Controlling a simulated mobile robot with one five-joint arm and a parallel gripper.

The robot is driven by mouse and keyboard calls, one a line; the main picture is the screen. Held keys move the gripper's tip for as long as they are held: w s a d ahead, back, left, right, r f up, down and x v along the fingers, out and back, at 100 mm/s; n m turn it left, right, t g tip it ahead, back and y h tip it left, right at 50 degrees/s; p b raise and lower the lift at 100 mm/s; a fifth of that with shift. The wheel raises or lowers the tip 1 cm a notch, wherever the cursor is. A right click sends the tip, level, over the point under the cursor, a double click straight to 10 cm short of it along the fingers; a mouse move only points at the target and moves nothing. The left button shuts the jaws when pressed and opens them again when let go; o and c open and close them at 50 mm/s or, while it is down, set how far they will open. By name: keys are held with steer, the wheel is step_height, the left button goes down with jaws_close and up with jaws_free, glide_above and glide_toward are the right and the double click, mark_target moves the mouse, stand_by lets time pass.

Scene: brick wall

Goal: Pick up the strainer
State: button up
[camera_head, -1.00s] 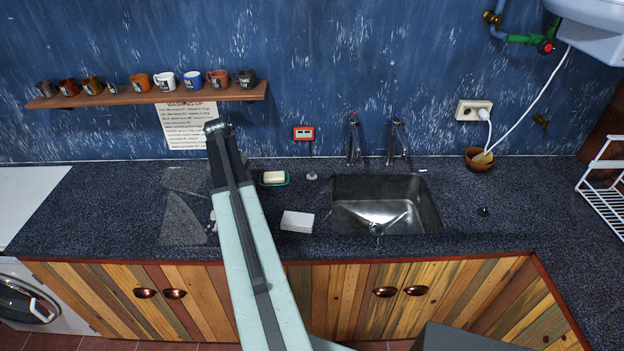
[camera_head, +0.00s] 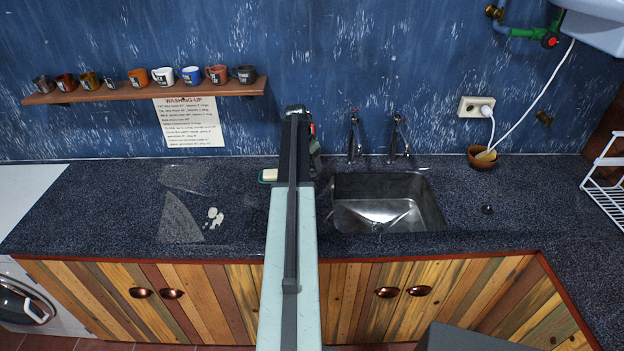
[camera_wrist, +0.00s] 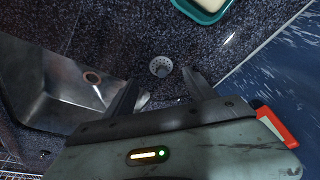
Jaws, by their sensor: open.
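The strainer (camera_wrist: 161,66) is a small, round, pale metal piece with holes, lying on the dark speckled counter in the wrist view. My gripper (camera_wrist: 160,78) is open, with its two dark fingers pointing towards the strainer, one to either side of its line. The strainer appears just beyond the fingertips, and nothing is between the fingers. I cannot tell the exact height of the fingers above the counter. In the head view my arm hides the strainer and the gripper's fingers.
The metal sink (camera_head: 388,203) is right of my arm, with two taps (camera_head: 398,135) behind it. A soap dish (camera_head: 267,176) sits close at the arm's left; it also shows in the wrist view (camera_wrist: 205,12). The blue wall (camera_head: 350,60) is behind the counter.

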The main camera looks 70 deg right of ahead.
mark_target(312, 170)
steer(key=b+x, duration=0.3)
steer(key=x, duration=0.1)
steer(key=shift+w+f+b, duration=0.15)
steer(key=shift+f+b, duration=0.15)
steer(key=shift+f, duration=0.1)
steer(key=shift+r, duration=0.2)
jaws_close()
steer(key=shift+r+p, duration=0.15)
steer(key=shift+p, duration=0.15)
